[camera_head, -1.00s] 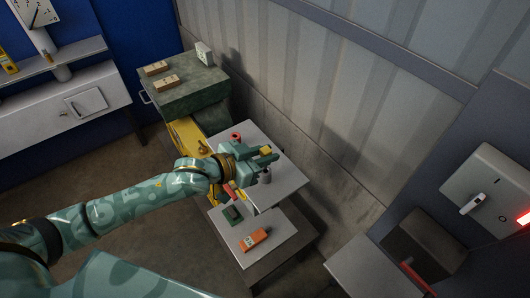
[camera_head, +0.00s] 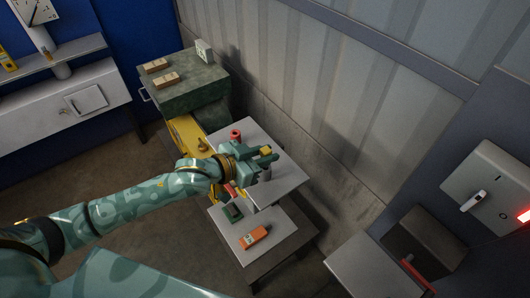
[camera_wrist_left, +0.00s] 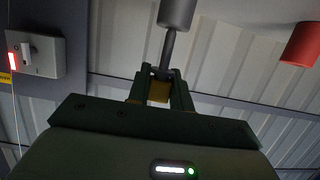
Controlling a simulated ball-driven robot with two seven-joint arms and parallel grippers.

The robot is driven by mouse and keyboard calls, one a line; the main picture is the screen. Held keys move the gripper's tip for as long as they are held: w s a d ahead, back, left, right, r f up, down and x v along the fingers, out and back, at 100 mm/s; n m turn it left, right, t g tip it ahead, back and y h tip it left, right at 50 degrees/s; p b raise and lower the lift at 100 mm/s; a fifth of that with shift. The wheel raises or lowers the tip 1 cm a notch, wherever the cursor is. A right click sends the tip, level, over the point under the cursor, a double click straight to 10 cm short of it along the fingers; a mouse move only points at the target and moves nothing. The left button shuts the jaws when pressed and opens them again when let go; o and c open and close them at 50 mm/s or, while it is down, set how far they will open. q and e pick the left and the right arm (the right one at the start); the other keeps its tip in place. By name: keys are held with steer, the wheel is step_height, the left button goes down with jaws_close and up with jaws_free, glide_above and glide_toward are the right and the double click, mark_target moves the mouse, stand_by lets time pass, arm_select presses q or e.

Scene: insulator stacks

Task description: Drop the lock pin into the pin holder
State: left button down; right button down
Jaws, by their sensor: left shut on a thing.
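My left gripper (camera_head: 268,154) is shut on the yellow head of the lock pin (camera_head: 266,150), above the grey worktop. In the left wrist view the pin's yellow part (camera_wrist_left: 158,91) sits between the two fingers (camera_wrist_left: 160,88). A thin grey shaft runs from the fingers toward a grey cylinder, apparently the pin holder (camera_wrist_left: 178,10). The holder also shows in the head view (camera_head: 265,175), just below the fingertips. The shaft's end meets the holder's outline; I cannot tell whether it is inside. My right gripper is not in view.
A red cylinder (camera_head: 235,134) stands on the worktop (camera_head: 288,178) behind my gripper. A lower shelf (camera_head: 275,227) holds an orange item (camera_head: 255,237) and a dark green item (camera_head: 232,213). A green cabinet (camera_head: 188,95) stands at the back, and a ribbed wall rises beyond the worktop.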

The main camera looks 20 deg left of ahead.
arm_select(q)
steer(key=shift+f+b, duration=1.15)
steer(key=shift+f, duration=0.8)
steer(key=c, duration=1.2)
jaws_free()
steer(key=shift+o, duration=0.2)
steer(key=b+v, duration=0.1)
steer(key=v, duration=1.5)
steer(key=shift+r, duration=0.15)
steer(key=shift+s+a, duration=0.1)
